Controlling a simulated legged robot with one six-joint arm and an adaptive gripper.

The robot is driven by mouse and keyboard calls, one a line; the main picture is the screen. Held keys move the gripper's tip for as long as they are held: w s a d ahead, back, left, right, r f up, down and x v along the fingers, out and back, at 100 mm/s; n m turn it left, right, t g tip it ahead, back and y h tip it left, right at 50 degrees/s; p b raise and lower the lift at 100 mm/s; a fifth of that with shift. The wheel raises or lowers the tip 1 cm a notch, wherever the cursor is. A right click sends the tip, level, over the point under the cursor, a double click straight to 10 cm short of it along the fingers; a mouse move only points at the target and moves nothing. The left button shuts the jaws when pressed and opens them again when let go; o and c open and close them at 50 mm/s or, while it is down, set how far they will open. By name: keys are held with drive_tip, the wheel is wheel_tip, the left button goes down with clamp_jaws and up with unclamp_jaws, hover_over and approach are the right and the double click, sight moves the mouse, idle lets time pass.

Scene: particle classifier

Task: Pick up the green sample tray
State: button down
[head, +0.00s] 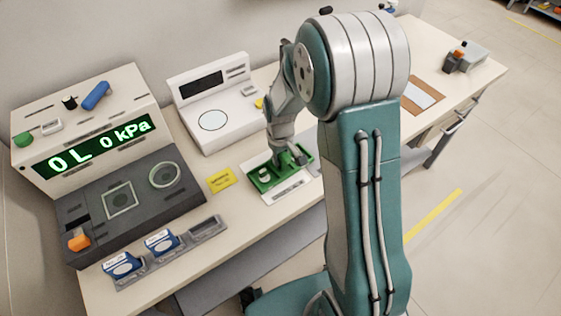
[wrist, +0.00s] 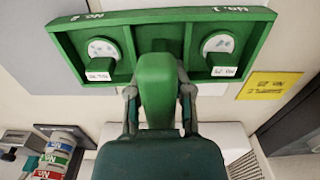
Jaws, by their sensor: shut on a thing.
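The green sample tray (head: 260,183) is on the bench in the head view, over a white marked sheet. In the wrist view the tray (wrist: 120,17) spans the top of the picture, with a round labelled sample (wrist: 101,52) in its left compartment and another (wrist: 218,47) in its right one. My gripper (head: 285,160) reaches down to the tray in the head view. In the wrist view my gripper (wrist: 158,65) is shut on the tray's middle part, between the two samples. I cannot tell whether the tray touches the bench.
A white scale-like device (head: 212,105) stands behind the tray. A dark-based machine with a green display (head: 95,145) is at left. A yellow label (head: 220,180) lies left of the tray. A grey rack (head: 208,229) with blue-labelled items is at the front left.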

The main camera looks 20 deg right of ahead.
wheel_tip(320, 180, up, 4)
drive_tip(key=shift+s+f, duration=0.15)
drive_tip(key=s+a+r, duration=0.2)
drive_tip(key=s+r, duration=0.2)
drive_tip(key=s, duration=0.2)
drive_tip(key=s+a+r, duration=0.2)
drive_tip(key=s+r, duration=0.3)
drive_tip(key=s, duration=0.2)
drive_tip(key=shift+a+r, duration=0.2)
drive_tip(key=shift+a, duration=0.1)
